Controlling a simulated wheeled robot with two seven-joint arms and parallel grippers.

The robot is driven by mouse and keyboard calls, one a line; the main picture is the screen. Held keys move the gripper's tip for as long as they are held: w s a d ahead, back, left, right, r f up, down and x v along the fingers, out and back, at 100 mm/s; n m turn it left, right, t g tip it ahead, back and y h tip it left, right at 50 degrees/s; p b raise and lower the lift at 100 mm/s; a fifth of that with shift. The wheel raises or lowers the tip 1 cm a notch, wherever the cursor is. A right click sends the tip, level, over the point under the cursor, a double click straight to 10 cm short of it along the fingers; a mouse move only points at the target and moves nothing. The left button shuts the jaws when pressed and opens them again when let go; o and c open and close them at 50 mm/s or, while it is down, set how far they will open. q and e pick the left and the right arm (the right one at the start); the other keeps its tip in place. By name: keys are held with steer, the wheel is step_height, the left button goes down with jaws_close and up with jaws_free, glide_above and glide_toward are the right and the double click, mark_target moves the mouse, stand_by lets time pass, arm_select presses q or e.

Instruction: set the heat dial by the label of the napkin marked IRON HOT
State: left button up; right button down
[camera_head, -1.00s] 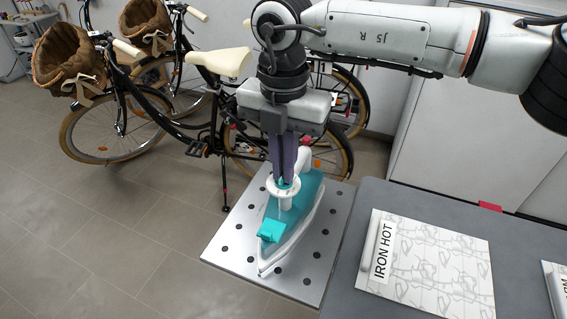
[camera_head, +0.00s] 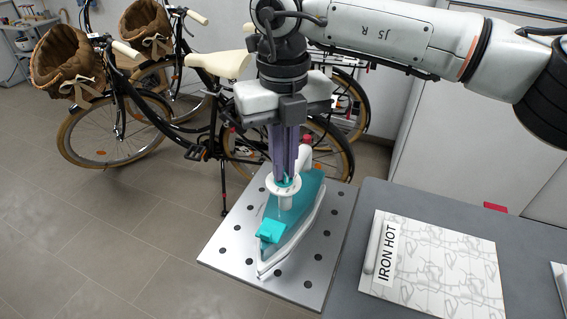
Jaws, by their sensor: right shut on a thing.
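A teal and white iron (camera_head: 297,236) stands on a grey perforated metal plate (camera_head: 228,256). The dial's marks are too small to read. A white patterned napkin (camera_head: 440,268) lies on the grey table to the right, with a label (camera_head: 386,252) reading IRON HOT along its left side. My left gripper is not in view.
A second napkin (camera_head: 560,283) is cut off at the right edge. The dark grey table (camera_head: 400,195) has a small red thing (camera_head: 495,207) at its back edge. Bicycles with brown baskets (camera_head: 70,58) stand behind. Tiled floor is clear at left.

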steer(key=n, duration=0.4)
steer(key=shift+n, duration=0.3)
steer(key=n, duration=0.3)
steer(key=shift+r+n, duration=0.1)
steer(key=shift+n, duration=0.2)
steer(key=n, duration=0.4)
steer(key=shift+n, duration=0.3)
steer(key=n, duration=0.3)
steer(key=shift+n, duration=0.3)
steer(key=n, duration=0.5)
steer(key=shift+p, duration=0.3)
steer(key=n, duration=1.1)
steer(key=shift+n+p, duration=0.3)
steer(key=shift+p, duration=0.05)
